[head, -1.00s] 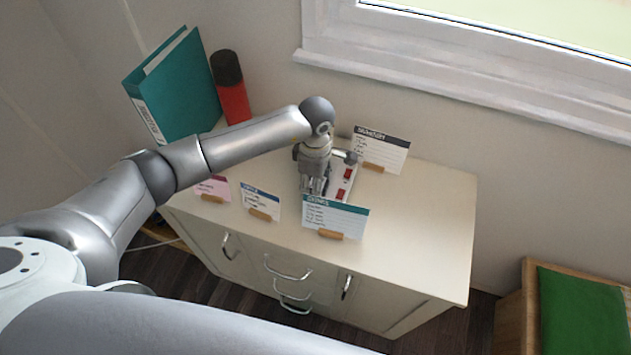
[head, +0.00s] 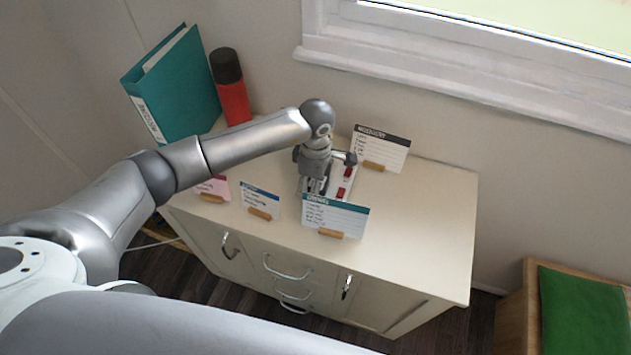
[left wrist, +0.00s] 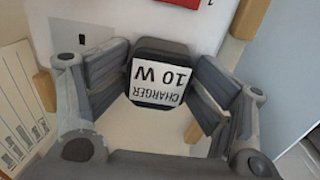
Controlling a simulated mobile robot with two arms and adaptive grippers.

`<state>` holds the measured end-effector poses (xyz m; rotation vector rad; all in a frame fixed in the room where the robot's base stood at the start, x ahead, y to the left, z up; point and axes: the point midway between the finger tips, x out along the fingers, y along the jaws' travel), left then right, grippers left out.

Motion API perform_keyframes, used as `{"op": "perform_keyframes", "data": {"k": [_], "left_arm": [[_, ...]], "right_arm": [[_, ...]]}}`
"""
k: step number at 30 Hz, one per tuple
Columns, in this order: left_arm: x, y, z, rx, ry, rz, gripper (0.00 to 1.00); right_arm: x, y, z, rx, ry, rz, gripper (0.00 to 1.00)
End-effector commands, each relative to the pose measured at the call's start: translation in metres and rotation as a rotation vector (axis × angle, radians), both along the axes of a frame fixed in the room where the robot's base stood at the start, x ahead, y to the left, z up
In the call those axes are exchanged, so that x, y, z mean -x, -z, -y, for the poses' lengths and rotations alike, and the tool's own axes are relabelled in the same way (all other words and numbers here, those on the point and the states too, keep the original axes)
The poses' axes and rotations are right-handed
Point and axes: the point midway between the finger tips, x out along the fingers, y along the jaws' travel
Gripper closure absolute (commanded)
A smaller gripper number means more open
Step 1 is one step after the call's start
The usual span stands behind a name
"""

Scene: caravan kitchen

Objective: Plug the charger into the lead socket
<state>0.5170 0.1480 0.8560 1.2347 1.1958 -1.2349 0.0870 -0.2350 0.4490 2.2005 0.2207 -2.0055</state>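The charger (left wrist: 160,78) is a dark block with a white label reading "CHARGER 10 W", upside down in the left wrist view. It sits between the two fingers of my left gripper (left wrist: 162,85), which appear closed on its sides. The white lead (left wrist: 110,14) lies beyond it, with a dark socket opening (left wrist: 81,38) to the left of the charger. The charger overlaps the lead's near edge in this view; I cannot tell whether they touch. In the head view my left gripper (head: 316,190) points down beside the lead's red switches (head: 348,172). The charger is not clear there.
Card stands surround the lead: a teal-topped card (head: 336,215) in front, a blue-topped one (head: 260,202), a pink one (head: 213,187) and a dark-topped one (head: 381,148) behind. A teal binder (head: 180,90) and red flask (head: 232,95) stand back left. The right cabinet top (head: 430,220) is clear.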

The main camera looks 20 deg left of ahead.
Motion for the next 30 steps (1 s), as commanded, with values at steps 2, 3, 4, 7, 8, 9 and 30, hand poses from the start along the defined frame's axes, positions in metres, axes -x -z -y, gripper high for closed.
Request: {"op": "perform_keyframes", "data": {"k": [2, 3, 4, 7, 8, 9, 30], "left_arm": [[0.001, 0.001, 0.000, 0.000, 0.002, -0.003, 0.32], [0.001, 0.001, 0.000, 0.000, 0.002, -0.003, 0.32], [0.001, 0.001, 0.000, 0.000, 0.002, -0.002, 0.32], [0.001, 0.000, 0.000, 0.000, 0.002, -0.001, 0.32], [0.001, 0.000, 0.000, 0.000, 0.002, -0.001, 0.32], [0.000, 0.000, 0.000, 0.000, 0.002, -0.001, 0.32], [-0.001, -0.109, 0.000, 0.000, 0.001, 0.005, 0.32]], "right_arm": [[0.000, 0.000, 0.000, 0.000, 0.000, 0.000, 0.00], [0.000, 0.000, 0.000, 0.000, 0.000, 0.000, 0.00], [0.000, 0.000, 0.000, 0.000, 0.000, 0.000, 0.00], [0.000, 0.000, 0.000, 0.000, 0.000, 0.000, 0.00], [0.000, 0.000, 0.000, 0.000, 0.000, 0.000, 0.00], [0.000, 0.000, 0.000, 0.000, 0.000, -0.001, 0.00], [0.000, 0.000, 0.000, 0.000, 0.000, 0.000, 0.00]]}}
